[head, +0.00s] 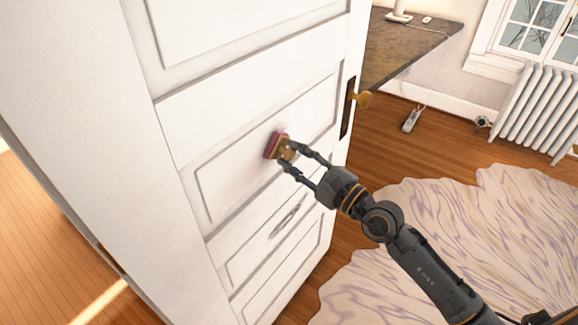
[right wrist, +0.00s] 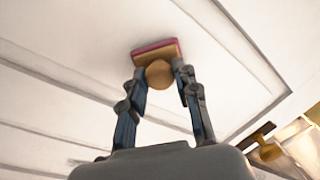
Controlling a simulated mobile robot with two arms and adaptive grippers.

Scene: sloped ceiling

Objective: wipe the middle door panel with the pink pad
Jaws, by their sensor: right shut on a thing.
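The white door (head: 130,150) stands upright with several recessed panels. Its middle panel (head: 225,180) shows in the head view, left of and below the brass knob. My right gripper (head: 284,158) is shut on the round tan handle of the pink pad (head: 271,146). The pad's pink face is turned to the middle panel and appears to touch it. In the right wrist view the pink pad (right wrist: 157,48) lies against the white door surface, with the knob-like handle between the fingers (right wrist: 160,76). My left gripper is not in view.
A brass knob (head: 363,99) sticks out at the door's right edge. Behind the door are a dark tabletop (head: 410,45), a white radiator (head: 540,110) and a power strip (head: 412,119). A pale patterned rug (head: 450,210) covers the wooden floor at right.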

